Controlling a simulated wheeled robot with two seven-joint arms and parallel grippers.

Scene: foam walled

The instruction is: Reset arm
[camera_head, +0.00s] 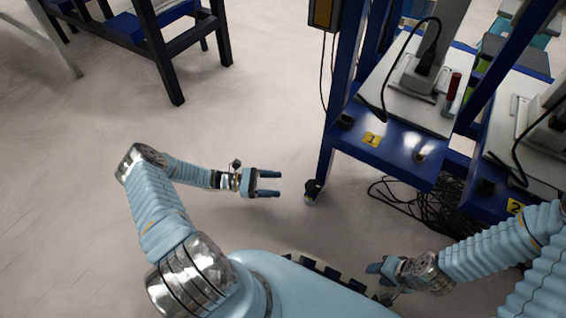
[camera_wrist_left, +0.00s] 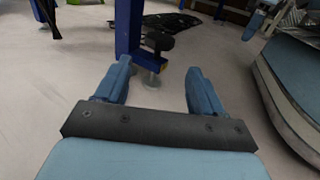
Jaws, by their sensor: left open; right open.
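My left gripper (camera_head: 268,183) is open and empty in the head view, held over bare floor to the left of the blue workbench. Its two fingers also show in the left wrist view (camera_wrist_left: 158,88), spread apart with nothing between them. My left arm is bent at the elbow and reaches to the right. My right gripper (camera_head: 374,274) is low in the head view, close to the front of my own body. It is open, partly hidden by its own wrist, and I see nothing in it.
A blue workbench (camera_head: 390,150) with a yellow label 1 (camera_head: 372,139) stands right of my left gripper, on a caster (camera_head: 312,190). Black cables (camera_head: 425,205) lie tangled under it. A dark-framed table (camera_head: 165,60) stands at the upper left. The floor (camera_head: 90,220) at left is clear.

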